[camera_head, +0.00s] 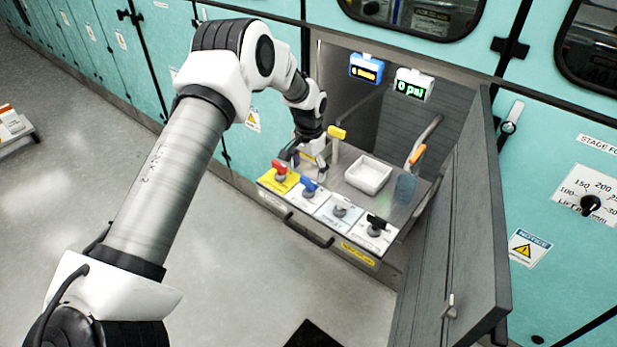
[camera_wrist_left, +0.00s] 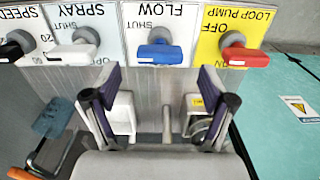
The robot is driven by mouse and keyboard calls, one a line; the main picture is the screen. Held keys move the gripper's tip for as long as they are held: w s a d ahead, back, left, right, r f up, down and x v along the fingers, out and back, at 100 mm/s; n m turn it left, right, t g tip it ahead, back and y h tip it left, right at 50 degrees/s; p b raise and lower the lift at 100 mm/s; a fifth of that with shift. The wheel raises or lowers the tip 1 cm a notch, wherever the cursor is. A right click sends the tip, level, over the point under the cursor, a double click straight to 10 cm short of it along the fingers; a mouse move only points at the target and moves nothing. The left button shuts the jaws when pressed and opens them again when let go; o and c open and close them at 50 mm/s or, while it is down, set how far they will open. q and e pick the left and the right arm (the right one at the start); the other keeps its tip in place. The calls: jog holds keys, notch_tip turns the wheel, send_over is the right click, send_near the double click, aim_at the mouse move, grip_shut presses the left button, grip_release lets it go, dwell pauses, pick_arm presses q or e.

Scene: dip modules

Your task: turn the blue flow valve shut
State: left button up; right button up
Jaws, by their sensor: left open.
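The blue flow valve (camera_head: 308,184) sits on the front of the pulled-out panel, second from the left in the head view. In the left wrist view the blue handle (camera_wrist_left: 160,54) lies crosswise on a white plate marked FLOW, with the lettering upside down and SHUT printed above the handle. My left gripper (camera_wrist_left: 160,80) is open; its two fingers are apart, with the blue handle between and beyond their tips. In the head view my left gripper (camera_head: 300,152) is just behind the valve row, partly hidden by its own wrist. My right gripper does not show.
A white tray (camera_head: 368,176) and yellow-topped post (camera_head: 336,133) stand behind. An open grey door (camera_head: 455,230) is at right.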

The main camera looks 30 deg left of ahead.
aim_at(308, 180)
pick_arm(q)
notch_tip(308, 180, up, 8)
jog(key=shift+r, duration=0.15)
dwell(0.4)
jog(key=s+d+f+m+g, duration=0.15)
jog(key=s+d+f, duration=0.25)
jog(key=s+f, duration=0.45)
jog(key=s+d+f+g, duration=0.3)
jog(key=s+d+f, duration=0.1)
jog(key=s+f, duration=0.5)
jog(key=s+d+f+n+t, duration=0.1)
jog(key=s+d+f+t, duration=0.1)
jog(key=s, duration=0.8)
jog(key=s+d+f+n+t, duration=0.2)
jog(key=s+d+f, duration=0.1)
jog(key=s, duration=0.6)
jog(key=shift+s+d+f, duration=0.4)
jog(key=shift+d, duration=0.15)
